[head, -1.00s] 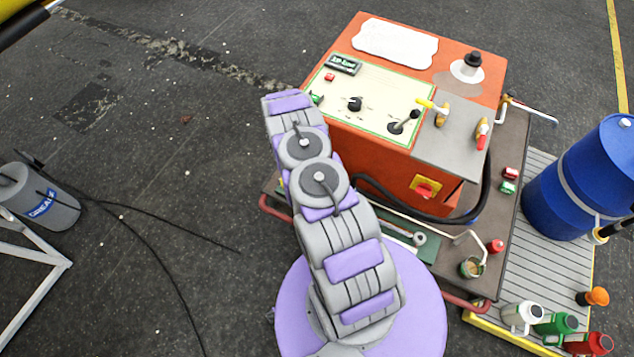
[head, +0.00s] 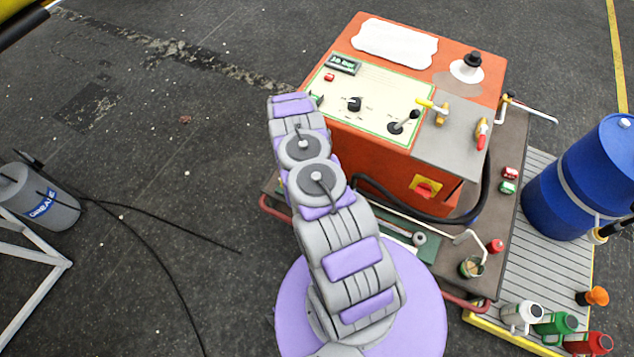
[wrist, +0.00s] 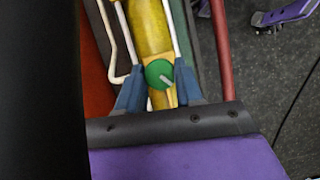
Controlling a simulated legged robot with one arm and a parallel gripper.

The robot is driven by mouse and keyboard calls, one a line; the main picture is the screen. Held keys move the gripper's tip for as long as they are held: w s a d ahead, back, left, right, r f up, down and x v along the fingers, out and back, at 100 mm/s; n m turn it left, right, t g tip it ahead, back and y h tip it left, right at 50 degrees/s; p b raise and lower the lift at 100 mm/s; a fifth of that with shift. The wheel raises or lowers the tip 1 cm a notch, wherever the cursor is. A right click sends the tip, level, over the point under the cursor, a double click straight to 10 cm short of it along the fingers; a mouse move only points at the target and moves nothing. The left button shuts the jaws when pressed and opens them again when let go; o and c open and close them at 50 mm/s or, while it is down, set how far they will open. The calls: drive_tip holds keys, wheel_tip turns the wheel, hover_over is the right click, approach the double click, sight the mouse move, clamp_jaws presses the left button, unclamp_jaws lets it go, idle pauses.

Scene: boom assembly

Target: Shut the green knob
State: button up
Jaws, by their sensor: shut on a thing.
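The green knob (wrist: 158,74) shows in the wrist view as a round green disc with a pale bar across it. It sits at the end of a yellow cylinder (wrist: 149,25). My gripper (wrist: 159,80) has its two blue fingers on either side of the knob, closed on it. The pale bar on the knob is tilted, running toward the lower right. In the head view my arm hides the knob and the gripper.
An orange control cabinet (head: 375,162) with levers and knobs stands just right of my arm. A red rail (wrist: 220,50) runs beside the gripper. A blue barrel (head: 575,190) and several small bottles stand at the right. The floor at left is open, with a grey canister (head: 35,200) and cables.

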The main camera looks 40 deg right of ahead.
drive_tip(key=shift+w+r, duration=0.1)
drive_tip(key=shift+w, duration=0.15)
drive_tip(key=o, duration=1)
drive_tip(key=shift+s, duration=0.1)
drive_tip(key=shift+o, duration=0.2)
drive_tip(key=p+v, duration=0.3)
drive_tip(key=v, duration=1.4)
drive_tip(key=shift+p, duration=0.3)
drive_tip(key=shift+r, duration=0.1)
